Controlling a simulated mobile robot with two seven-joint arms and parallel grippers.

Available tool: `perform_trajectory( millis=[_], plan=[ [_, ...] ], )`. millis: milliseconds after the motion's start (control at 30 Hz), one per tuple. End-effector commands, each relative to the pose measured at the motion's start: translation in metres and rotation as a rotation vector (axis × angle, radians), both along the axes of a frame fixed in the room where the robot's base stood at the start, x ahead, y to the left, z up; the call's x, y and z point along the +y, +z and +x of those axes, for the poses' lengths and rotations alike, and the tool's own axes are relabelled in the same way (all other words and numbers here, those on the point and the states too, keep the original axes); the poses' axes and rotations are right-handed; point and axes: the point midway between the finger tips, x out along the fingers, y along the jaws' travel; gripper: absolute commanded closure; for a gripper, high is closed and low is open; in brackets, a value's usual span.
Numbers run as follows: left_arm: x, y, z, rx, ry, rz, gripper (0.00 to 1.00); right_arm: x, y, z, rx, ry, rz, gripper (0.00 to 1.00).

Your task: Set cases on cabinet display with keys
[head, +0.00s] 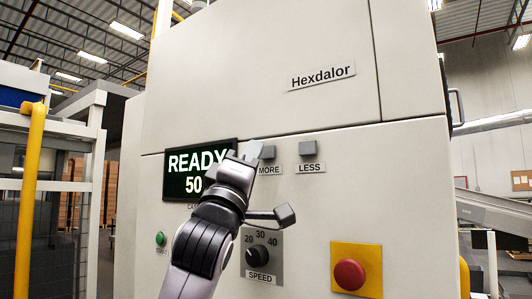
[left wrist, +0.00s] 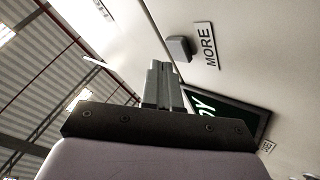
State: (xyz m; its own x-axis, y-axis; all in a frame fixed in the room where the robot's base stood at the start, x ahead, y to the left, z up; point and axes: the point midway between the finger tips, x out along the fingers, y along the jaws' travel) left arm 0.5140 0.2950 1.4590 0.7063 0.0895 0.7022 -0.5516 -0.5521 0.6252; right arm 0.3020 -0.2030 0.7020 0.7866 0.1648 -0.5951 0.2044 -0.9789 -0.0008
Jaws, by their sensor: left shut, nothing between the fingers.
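The cabinet display (head: 178,182) reads READY and 50; the label under it is partly hidden by my arm. The grey MORE key (head: 268,152) and the grey LESS key (head: 308,148) are to its right, each above its name label. My left gripper (head: 246,151) is shut and empty, in front of the panel between the display and the MORE key. In the left wrist view its fingertips (left wrist: 163,66) are just beside the MORE key (left wrist: 179,48); I cannot tell whether they touch it. My right gripper is not in view.
Below are a SPEED knob (head: 257,256) marked 20, 30, 40, a grey-ended lever (head: 285,215) partly behind my arm, a green button (head: 160,239) and a red mushroom button (head: 349,274) on a yellow plate. A yellow rail (head: 29,200) stands at left.

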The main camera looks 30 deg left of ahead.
Motion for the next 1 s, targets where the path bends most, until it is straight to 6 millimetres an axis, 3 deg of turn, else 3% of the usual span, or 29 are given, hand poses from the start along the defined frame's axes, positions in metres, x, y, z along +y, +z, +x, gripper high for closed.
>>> perform_trajectory(
  millis=[500, 1000],
  plan=[
    [0.004, 0.000, -0.046, -0.002, 0.000, 0.000, 1.00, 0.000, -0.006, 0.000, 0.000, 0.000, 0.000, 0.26],
    [0.004, 0.000, -0.049, 0.000, 0.000, 0.000, 1.00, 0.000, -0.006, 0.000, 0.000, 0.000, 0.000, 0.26]
  ],
)
